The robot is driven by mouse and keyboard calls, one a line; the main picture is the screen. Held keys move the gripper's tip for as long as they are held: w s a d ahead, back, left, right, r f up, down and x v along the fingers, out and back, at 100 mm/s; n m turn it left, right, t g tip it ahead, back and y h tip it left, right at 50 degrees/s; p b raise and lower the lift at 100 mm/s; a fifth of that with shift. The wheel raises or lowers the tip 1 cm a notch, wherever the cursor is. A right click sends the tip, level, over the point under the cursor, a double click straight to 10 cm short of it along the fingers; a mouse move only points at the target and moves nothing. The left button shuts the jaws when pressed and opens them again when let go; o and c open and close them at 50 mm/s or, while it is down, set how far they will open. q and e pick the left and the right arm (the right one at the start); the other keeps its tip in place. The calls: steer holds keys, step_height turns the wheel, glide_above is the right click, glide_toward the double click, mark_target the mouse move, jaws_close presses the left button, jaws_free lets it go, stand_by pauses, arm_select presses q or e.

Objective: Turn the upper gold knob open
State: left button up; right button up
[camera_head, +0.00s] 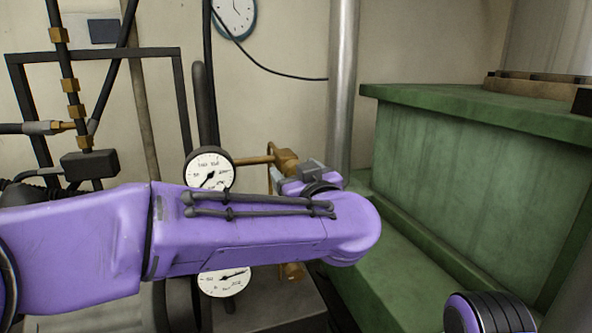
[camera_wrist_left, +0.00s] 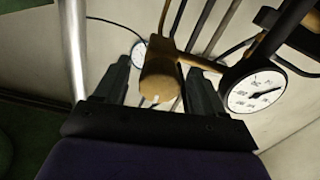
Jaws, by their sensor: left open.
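The upper gold knob (camera_head: 287,161) is at the end of a gold pipe beside the upper gauge (camera_head: 208,168); my left wrist partly covers it in the head view. My left gripper (camera_head: 284,179) is right at it. In the left wrist view, a gold knob (camera_wrist_left: 160,82) with a small white mark lies between the two open fingers of the left gripper (camera_wrist_left: 157,66). I cannot tell whether either finger touches it. A lower gold knob (camera_head: 292,272) shows just below my purple left arm. My right gripper is not in view.
A lower gauge (camera_head: 223,282) sits under my arm. A metal pole (camera_head: 342,85) stands just behind the wrist, and a green machine block (camera_head: 480,170) fills the right side. Black pipes and a frame (camera_head: 95,55) stand at left. A clock (camera_head: 234,17) hangs on the wall.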

arm_select(q)
steer(key=c, duration=1.1)
steer(key=shift+o, duration=0.2)
steer(key=shift+f+n, duration=0.1)
steer(key=shift+n, duration=0.2)
steer(key=n+b, duration=0.2)
steer(key=n, duration=0.2)
steer(key=shift+f+b, duration=0.1)
steer(key=shift+b, duration=0.25)
steer(key=n+b, duration=0.3)
steer(key=n, duration=0.2)
steer(key=n+b, duration=0.3)
steer(key=n, duration=0.1)
steer(key=n+b, duration=0.2)
steer(key=n, duration=0.1)
steer(key=shift+r+n+b, duration=0.3)
steer(key=shift+n+b, duration=0.05)
steer(key=shift+n, duration=0.35)
steer(key=shift+r, duration=0.1)
